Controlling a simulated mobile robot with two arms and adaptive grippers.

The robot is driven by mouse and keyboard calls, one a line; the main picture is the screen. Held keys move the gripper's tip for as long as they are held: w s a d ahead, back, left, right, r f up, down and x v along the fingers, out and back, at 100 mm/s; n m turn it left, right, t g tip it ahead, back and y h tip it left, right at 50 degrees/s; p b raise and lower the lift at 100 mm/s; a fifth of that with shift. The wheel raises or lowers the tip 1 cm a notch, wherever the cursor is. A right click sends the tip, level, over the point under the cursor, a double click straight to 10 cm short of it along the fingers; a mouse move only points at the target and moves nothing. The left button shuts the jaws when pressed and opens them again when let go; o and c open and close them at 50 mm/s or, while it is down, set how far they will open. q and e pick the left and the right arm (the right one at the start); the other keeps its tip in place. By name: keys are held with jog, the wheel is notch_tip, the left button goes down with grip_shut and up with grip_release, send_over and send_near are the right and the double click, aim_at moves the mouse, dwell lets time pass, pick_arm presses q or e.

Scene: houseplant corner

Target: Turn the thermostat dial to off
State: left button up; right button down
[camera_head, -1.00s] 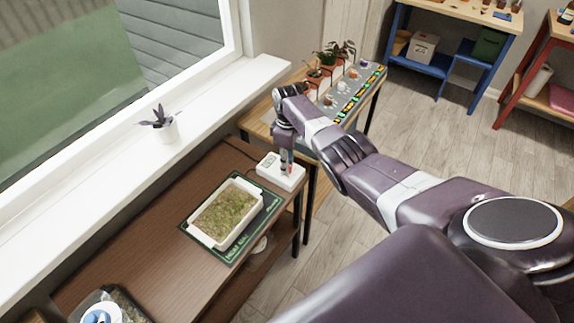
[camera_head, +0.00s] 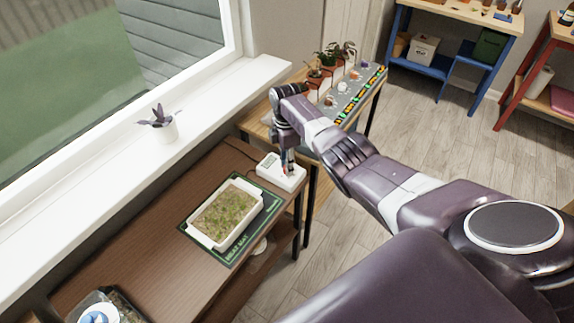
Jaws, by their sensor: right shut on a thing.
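The thermostat (camera_head: 270,166) is a white box with a small display on the brown bench, at its far right corner. My right gripper (camera_head: 287,173) points down on the right part of the box, where the dial sits. It is shut on the dial, which is mostly hidden by the fingers; a small red spot shows between them. The dial's pointer and markings are too small to read. My left gripper is not in view.
A white seed tray (camera_head: 193,233) stands on a dark green heat mat (camera_head: 232,256) left of the thermostat. A potted plant (camera_head: 165,130) stands on the windowsill. A wooden table (camera_head: 254,126) with small pots and a grey mat lies beyond. A clear container (camera_head: 122,309) is at the lower left.

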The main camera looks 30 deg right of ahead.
dwell(0.3)
jog(key=c, duration=1.7)
grip_release()
jog(key=shift+o, duration=0.2)
notch_tip(320, 180, up, 12)
jog(key=shift+w, duration=0.25)
jog(key=shift+f, duration=0.1)
